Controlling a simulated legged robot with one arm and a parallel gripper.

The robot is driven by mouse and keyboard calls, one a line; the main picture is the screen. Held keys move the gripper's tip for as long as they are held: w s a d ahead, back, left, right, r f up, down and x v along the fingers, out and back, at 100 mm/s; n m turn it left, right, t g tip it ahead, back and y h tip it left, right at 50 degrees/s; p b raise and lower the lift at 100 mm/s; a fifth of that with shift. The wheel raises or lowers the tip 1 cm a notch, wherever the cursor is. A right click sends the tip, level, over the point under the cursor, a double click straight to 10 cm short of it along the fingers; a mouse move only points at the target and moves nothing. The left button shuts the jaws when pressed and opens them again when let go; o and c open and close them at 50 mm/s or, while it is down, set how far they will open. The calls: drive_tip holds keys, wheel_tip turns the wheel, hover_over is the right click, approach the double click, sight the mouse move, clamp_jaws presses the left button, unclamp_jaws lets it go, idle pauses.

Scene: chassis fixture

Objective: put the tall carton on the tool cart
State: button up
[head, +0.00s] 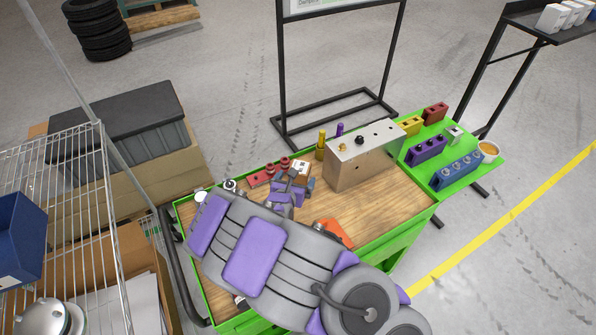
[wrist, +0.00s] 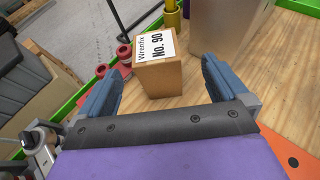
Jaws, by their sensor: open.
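The brown carton (wrist: 159,82) has a white label reading "Wrenfix No. 90". It stands upright on the wooden top of a green-framed cart (head: 395,205); its labelled top also shows in the head view (head: 301,168), partly hidden by my gripper. My gripper (wrist: 161,68) is open and empty. Its two blue fingers point toward the carton, one to each side, and the carton appears just beyond them with gaps on both sides. In the head view my gripper (head: 293,184) is low over the cart top, close in front of the carton.
A metal box (head: 360,160) stands right of the carton. Red parts (head: 268,173) and yellow cylinders (head: 321,146) sit near the carton. An orange piece (head: 335,232) lies by my arm. A green panel (head: 450,165) with coloured blocks is at right. A wire rack (head: 75,180) stands left.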

drive_tip(key=v, duration=0.3)
drive_tip(key=shift+s, duration=0.2)
drive_tip(key=shift+r, duration=0.1)
